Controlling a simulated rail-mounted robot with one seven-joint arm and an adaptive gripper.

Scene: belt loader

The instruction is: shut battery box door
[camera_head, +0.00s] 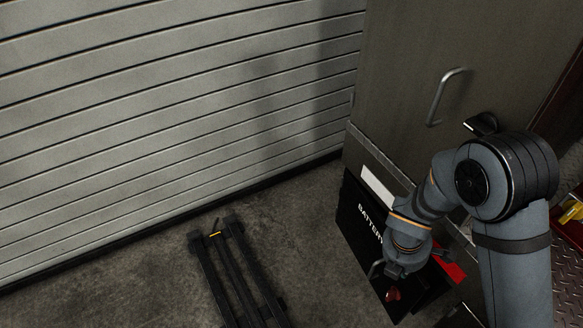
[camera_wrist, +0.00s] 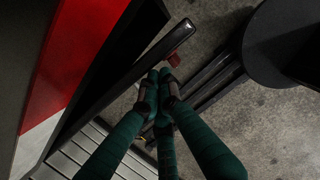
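The black battery box door (camera_head: 352,214) with white "BATTERY" lettering stands open, low on the dark cabinet in the head view. A red surface (camera_head: 452,270) shows to its right, past my wrist. My gripper (camera_head: 392,270) is down near the door's right part, and my arm hides some of it. In the wrist view the door's dark edge (camera_wrist: 125,78) runs diagonally, with a red area (camera_wrist: 68,55) on its left. My gripper's fingertips (camera_wrist: 158,88) are drawn together close beside that edge. I cannot tell if they touch it. A small red piece (camera_wrist: 182,60) lies just beyond them.
The grey cabinet (camera_head: 400,75) with a metal handle (camera_head: 442,97) rises above the box. A slatted shutter (camera_head: 170,110) closes off the left. A dark rail frame (camera_head: 238,275) lies on the concrete floor (camera_head: 130,275). A red bin (camera_head: 572,225) stands at the right edge.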

